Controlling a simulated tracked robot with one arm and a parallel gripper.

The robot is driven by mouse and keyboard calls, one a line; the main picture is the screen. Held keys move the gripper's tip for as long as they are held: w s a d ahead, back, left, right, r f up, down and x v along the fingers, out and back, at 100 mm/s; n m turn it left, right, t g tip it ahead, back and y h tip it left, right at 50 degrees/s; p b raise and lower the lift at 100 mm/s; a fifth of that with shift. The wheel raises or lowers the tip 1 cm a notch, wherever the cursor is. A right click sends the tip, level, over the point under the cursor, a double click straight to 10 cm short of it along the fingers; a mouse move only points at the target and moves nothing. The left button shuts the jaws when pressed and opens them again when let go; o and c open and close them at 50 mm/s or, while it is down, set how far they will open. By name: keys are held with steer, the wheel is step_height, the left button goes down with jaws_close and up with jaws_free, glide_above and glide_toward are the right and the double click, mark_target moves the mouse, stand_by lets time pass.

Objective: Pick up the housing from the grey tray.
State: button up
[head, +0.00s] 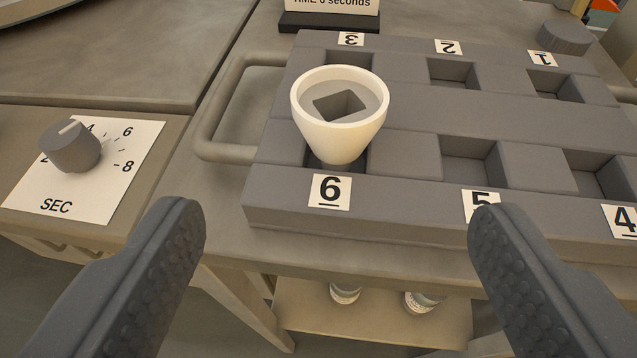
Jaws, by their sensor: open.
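The housing (340,132) is a white, cup-shaped piece, wide at the top and narrow below, with a dark square opening inside. It stands upright in the pocket labelled 6 of the grey tray (410,205), at the tray's front left. Its lower end is hidden in the pocket. The other pockets that show, labelled 1 to 5, look empty. My gripper (335,215) is open and empty. Its two fingers are wide apart in the foreground, one on each side of the housing and nearer to me, not touching it.
A timer dial (70,146) on a white SEC card (105,185) is at the left. The tray has a handle (212,125) on its left side. A sign (330,8) stands behind it, and a dark round knob (565,37) is at the back right. Bottles (345,292) stand on a lower shelf.

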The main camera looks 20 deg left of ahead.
mark_target(338, 96)
steer(key=p+x, duration=0.1)
steer(key=x, duration=0.7)
steer(key=shift+w+d+p, duration=0.1)
steer(key=shift+w+p, duration=0.15)
steer(key=shift+p, duration=0.15)
steer(key=shift+r+x, duration=0.15)
steer(key=shift+x, duration=1.1)
steer(key=shift+r+x, duration=0.15)
steer(key=shift+x, duration=1.15)
steer(key=shift+w, duration=0.1)
steer(key=c, duration=1)
